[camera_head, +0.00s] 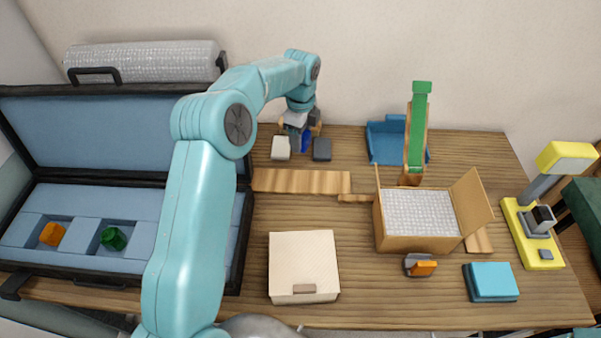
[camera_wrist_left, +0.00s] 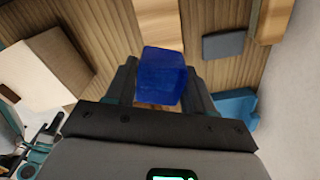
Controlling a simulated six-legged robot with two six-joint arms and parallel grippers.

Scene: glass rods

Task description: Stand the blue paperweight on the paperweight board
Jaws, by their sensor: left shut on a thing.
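The blue paperweight (camera_head: 306,139) is a small deep-blue glassy block, mostly hidden by my left gripper in the head view. It shows clearly in the left wrist view (camera_wrist_left: 161,76), between the two fingers. My left gripper (camera_head: 300,140) is shut on it at the back of the table, between a pale square pad (camera_head: 281,148) and a dark square pad (camera_head: 322,149). I cannot tell whether the paperweight touches a surface beneath. A flat wooden board (camera_head: 302,181) lies in front of the gripper; I cannot tell whether it is the paperweight board. My right gripper is not in view.
An open case (camera_head: 78,195) at left holds an orange piece (camera_head: 52,234) and a green piece (camera_head: 114,238). A cream box (camera_head: 303,262), an open carton (camera_head: 402,245), a blue tray (camera_head: 384,142) and a tall green-and-wood stand (camera_head: 417,130) occupy the table.

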